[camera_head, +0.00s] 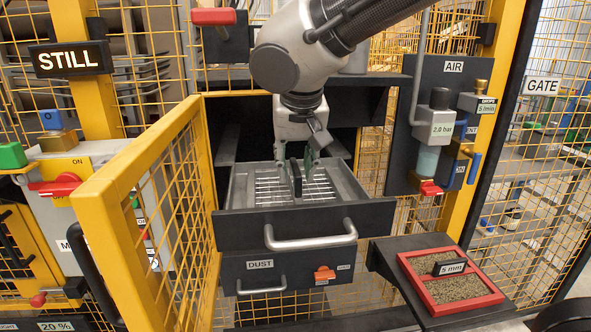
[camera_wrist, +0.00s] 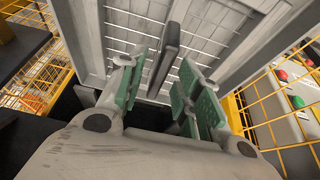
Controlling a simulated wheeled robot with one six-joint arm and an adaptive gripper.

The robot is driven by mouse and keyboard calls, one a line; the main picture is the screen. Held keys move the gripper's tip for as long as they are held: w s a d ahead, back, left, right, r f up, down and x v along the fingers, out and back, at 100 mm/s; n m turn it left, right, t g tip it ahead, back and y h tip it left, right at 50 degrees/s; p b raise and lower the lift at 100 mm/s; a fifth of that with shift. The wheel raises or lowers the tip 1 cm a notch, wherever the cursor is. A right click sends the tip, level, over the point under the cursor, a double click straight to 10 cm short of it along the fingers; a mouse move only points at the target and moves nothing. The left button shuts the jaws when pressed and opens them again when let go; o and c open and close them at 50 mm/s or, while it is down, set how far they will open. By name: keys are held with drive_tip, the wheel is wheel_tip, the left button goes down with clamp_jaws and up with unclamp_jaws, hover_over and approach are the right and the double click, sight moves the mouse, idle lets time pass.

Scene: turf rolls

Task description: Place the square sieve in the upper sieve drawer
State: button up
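The upper sieve drawer (camera_head: 309,222) is pulled open in the head view, with a grey metal tray and a slatted bottom. A dark upright bar, like a handle, stands in its middle (camera_head: 296,181) and also shows in the wrist view (camera_wrist: 165,54). A square red-framed sieve (camera_head: 449,281) with brown-green mesh or fill and a black "5 mm" handle lies on a dark shelf at right. My gripper (camera_head: 296,166) is over the open drawer. Its green-padded fingers (camera_wrist: 163,82) are spread, one to each side of the bar; whether they touch it cannot be told.
A yellow mesh door (camera_head: 140,200) stands open left of the drawer. The dust drawer (camera_head: 262,268) with a red latch is shut below. The dark side shelf (camera_head: 385,258) bears the red sieve. An air panel (camera_head: 453,84) with a gauge and red valve hangs at right.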

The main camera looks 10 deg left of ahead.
drive_tip(key=v, duration=1)
drive_tip(key=shift+r, duration=0.15)
drive_tip(key=w+d+f+m, duration=0.1)
drive_tip(key=w+d+f, duration=0.1)
drive_tip(key=d, duration=1)
drive_tip(key=w+d+f+m, duration=0.1)
drive_tip(key=w+d+f, duration=0.1)
drive_tip(key=d, duration=1)
drive_tip(key=s+d+f, duration=0.3)
drive_tip(key=s+d, duration=0.2)
drive_tip(key=d, duration=0.3)
drive_tip(key=s+d+f+m+h, duration=0.1)
drive_tip(key=s+d+f, duration=0.3)
drive_tip(key=d, duration=0.5)
drive_tip(key=shift+s+d+f, duration=0.25)
drive_tip(key=shift+s+d, duration=0.05)
drive_tip(key=shift+s, duration=0.85)
